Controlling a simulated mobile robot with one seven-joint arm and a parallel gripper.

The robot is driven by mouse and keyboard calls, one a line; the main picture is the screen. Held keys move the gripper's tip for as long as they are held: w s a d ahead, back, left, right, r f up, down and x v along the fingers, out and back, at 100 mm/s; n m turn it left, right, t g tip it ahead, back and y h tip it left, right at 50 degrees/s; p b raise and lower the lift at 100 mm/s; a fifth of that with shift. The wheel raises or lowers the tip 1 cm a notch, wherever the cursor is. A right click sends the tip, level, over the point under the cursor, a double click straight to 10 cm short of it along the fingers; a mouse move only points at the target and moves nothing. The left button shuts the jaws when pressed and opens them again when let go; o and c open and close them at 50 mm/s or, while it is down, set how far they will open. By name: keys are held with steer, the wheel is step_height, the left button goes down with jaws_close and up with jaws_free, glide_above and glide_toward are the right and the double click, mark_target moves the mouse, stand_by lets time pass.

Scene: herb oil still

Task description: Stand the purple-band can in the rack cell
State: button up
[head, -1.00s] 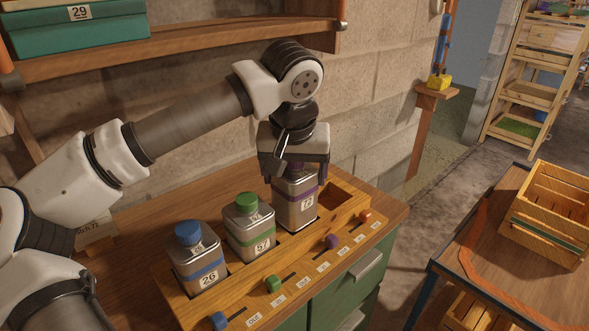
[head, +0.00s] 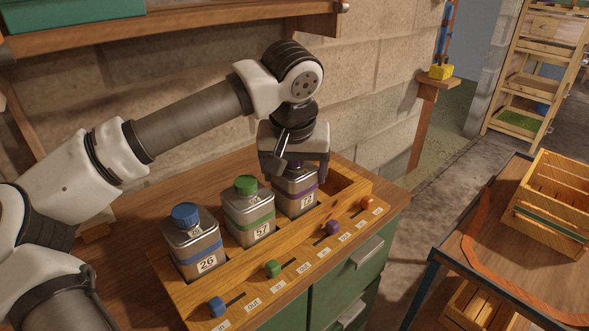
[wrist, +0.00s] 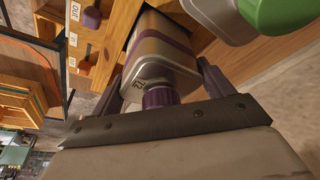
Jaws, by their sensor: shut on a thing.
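The purple-band can (head: 297,193) is upright, its lower part down inside a cell of the wooden rack (head: 292,236). Its metal body, purple band and purple cap also show in the wrist view (wrist: 160,70). My gripper (head: 295,176) is above the can and shut on it, with the fingers on either side of its top in the wrist view. Whether the can's base touches the cell floor is hidden by the rack wall. The blue-band can (head: 193,243) and green-band can (head: 249,212) stand in the cells to the left.
An empty cell (head: 341,187) is at the rack's right end. Coloured knobs, among them a purple one (head: 332,227), line the rack's front. A shelf (head: 200,40) hangs above. A table with a slatted crate (head: 550,205) stands at right.

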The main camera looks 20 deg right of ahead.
steer(key=shift+f, duration=0.15)
stand_by(0.3)
steer(key=o, duration=1.4)
steer(key=shift+c, duration=0.2)
